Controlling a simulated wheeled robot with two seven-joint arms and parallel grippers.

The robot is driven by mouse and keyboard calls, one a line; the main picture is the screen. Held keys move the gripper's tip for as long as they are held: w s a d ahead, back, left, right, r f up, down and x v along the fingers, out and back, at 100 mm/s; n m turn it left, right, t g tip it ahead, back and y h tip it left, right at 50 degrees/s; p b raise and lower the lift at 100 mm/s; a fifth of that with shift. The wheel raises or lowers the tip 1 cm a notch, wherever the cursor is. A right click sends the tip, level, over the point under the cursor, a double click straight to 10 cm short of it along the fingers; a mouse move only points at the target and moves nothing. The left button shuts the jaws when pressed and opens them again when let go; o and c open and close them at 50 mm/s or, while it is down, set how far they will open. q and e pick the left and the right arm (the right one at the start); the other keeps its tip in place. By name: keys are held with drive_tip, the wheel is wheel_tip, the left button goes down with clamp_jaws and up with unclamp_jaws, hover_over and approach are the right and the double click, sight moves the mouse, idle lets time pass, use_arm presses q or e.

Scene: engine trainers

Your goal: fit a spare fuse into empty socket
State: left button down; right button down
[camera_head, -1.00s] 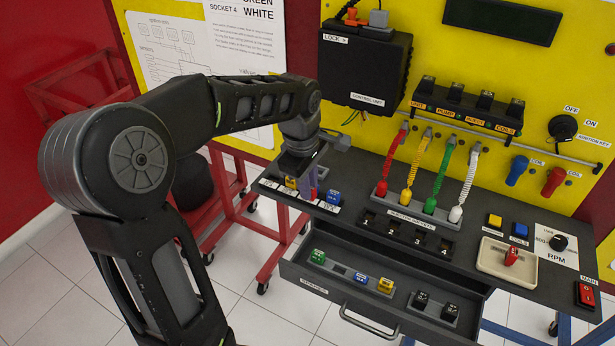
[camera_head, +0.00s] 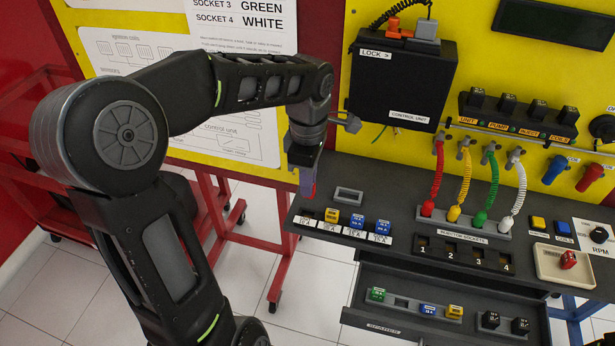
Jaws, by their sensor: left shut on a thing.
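My left gripper (camera_head: 306,188) points down above the left end of the bench. It is shut on a small fuse that is mostly hidden between the fingers; a reddish and purplish tint shows there. Just below it is a dark, empty-looking fuse socket (camera_head: 308,213) at the left end of the labelled row. A yellow fuse (camera_head: 332,214) and two blue fuses (camera_head: 357,220) (camera_head: 383,227) fill the rest of the row. The gap between fingertips and socket is hard to judge. The open spares drawer (camera_head: 366,323) holds an empty slot (camera_head: 401,302). My right gripper is not in view.
A grey rectangular frame (camera_head: 349,195) lies behind the fuse row. The control unit (camera_head: 402,80) hangs on the yellow panel. The drawer holds green (camera_head: 377,294), blue (camera_head: 428,309) and yellow (camera_head: 455,311) fuses and black relays (camera_head: 490,319).

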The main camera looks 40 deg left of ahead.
use_arm(q)
drive_tip(key=shift+a, duration=0.15)
drive_tip(key=shift+f, duration=0.2)
drive_tip(key=shift+f, duration=0.2)
drive_tip(key=shift+f+b, duration=1.6)
drive_tip(key=shift+f, duration=0.5)
drive_tip(key=shift+f+b, duration=0.35)
drive_tip(key=shift+b, duration=0.1)
drive_tip(key=shift+f+b, duration=0.9)
drive_tip(key=c, duration=1.6)
unclamp_jaws()
